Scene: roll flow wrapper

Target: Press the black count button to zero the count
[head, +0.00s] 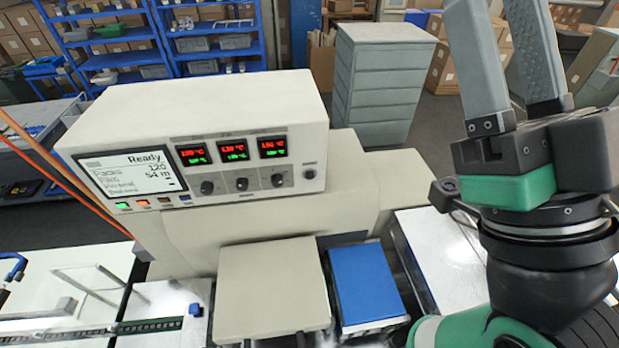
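The flow wrapper's control box (180,110) stands at centre left, its front panel facing me. A small round black button (309,174) sits at the panel's right end, under a label too small to read. The screen (130,174) shows "Ready", a packs line that looks like 120, and 54 m. My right gripper (500,40) is at the upper right, fingers pointing up and spread apart with nothing between them. It is well to the right of the black button and not touching the panel. My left gripper is not in view.
Three black knobs (242,184) sit under red and green displays, left of the button. Small coloured buttons (143,204) line the screen's lower edge. A beige cover (272,290) and blue block (364,285) lie below. A grey drawer cabinet (380,80) stands behind.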

